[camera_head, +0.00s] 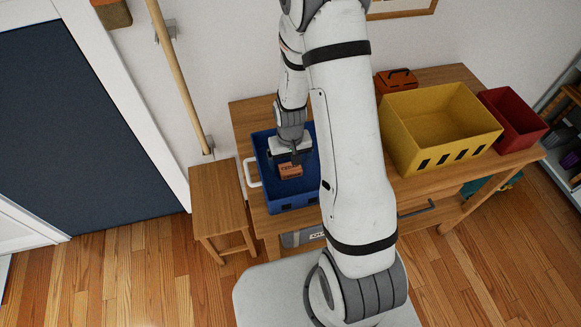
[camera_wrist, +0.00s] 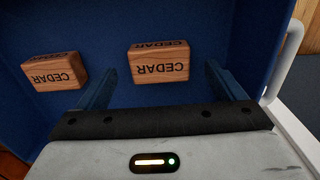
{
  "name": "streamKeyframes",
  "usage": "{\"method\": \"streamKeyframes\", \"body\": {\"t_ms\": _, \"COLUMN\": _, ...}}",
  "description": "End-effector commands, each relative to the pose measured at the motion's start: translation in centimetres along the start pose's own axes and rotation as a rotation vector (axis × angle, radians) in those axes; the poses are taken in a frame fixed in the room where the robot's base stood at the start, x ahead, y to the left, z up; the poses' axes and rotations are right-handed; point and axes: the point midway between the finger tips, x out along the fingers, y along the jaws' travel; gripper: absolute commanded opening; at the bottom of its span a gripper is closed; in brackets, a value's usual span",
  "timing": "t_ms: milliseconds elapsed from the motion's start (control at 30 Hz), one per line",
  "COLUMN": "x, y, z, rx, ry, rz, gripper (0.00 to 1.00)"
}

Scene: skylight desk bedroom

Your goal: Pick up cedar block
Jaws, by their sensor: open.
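Two wooden blocks marked CEDAR lie inside a blue bin (camera_head: 291,203). In the wrist view one cedar block (camera_wrist: 159,66) is near the middle, ahead of my gripper and between the lines of its two fingers. The other cedar block (camera_wrist: 55,73) is to the left, outside the left finger. In the head view orange-brown cedar wood (camera_head: 290,172) shows just below my gripper (camera_head: 284,160); I cannot separate the two blocks there. My gripper is open, reaching down into the bin, with nothing held. Whether a finger touches a block cannot be told.
The blue bin has a white handle (camera_head: 252,172) and stands on a wooden desk (camera_head: 243,118). A yellow bin (camera_head: 437,127), a red bin (camera_head: 514,119) and a small orange-brown box (camera_head: 397,81) stand to the right. A wooden stool (camera_head: 218,192) is at left.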

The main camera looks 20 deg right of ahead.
Motion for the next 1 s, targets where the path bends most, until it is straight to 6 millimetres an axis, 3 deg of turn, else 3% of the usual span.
{"method": "streamKeyframes", "body": {"t_ms": 200, "x": 1.8, "y": 0.0, "z": -0.1, "rx": 0.0, "ry": 0.0, "rz": 0.0, "gripper": 0.89}}
{"method": "streamKeyframes", "body": {"t_ms": 467, "x": 1.9, "y": 0.0, "z": -0.1, "rx": -0.001, "ry": 0.001, "rz": 0.0, "gripper": 0.89}}
{"method": "streamKeyframes", "body": {"t_ms": 1000, "x": 1.9, "y": -0.1, "z": -0.1, "rx": -0.002, "ry": 0.001, "rz": 0.0, "gripper": 0.45}}
